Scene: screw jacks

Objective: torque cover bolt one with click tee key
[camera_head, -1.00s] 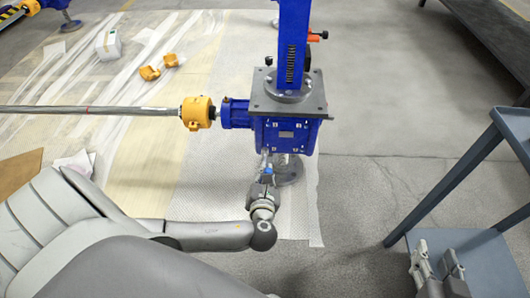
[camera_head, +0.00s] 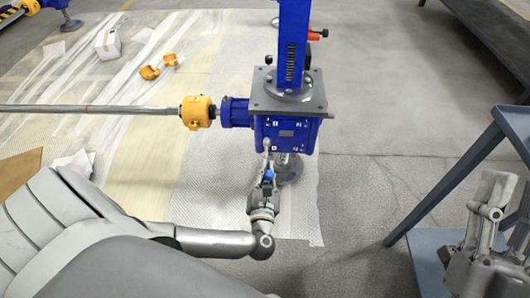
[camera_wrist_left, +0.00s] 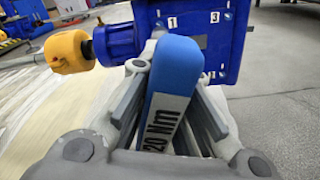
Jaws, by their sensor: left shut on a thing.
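The blue screw jack gearbox (camera_head: 286,134) stands under a grey top plate (camera_head: 262,101). Its front cover carries printed numbers; 1 and 3 read clearly in the left wrist view (camera_wrist_left: 193,38). My left gripper (camera_head: 267,184) is shut on the tee key (camera_head: 268,174), just below and in front of the cover. In the left wrist view the key's blue body (camera_wrist_left: 175,72) has a white label reading 20 Nm and sits between the fingers. The key overlaps the cover's lower left; I cannot tell whether it touches a bolt. My right gripper (camera_head: 493,197) is at the right; its opening is unclear.
A yellow coupling (camera_head: 197,112) and a long shaft (camera_head: 90,109) run left from the gearbox. A grey-blue cart (camera_head: 428,245) stands at right. Yellow coupling pieces (camera_head: 150,72) and a white box (camera_head: 108,45) lie on the sheeting.

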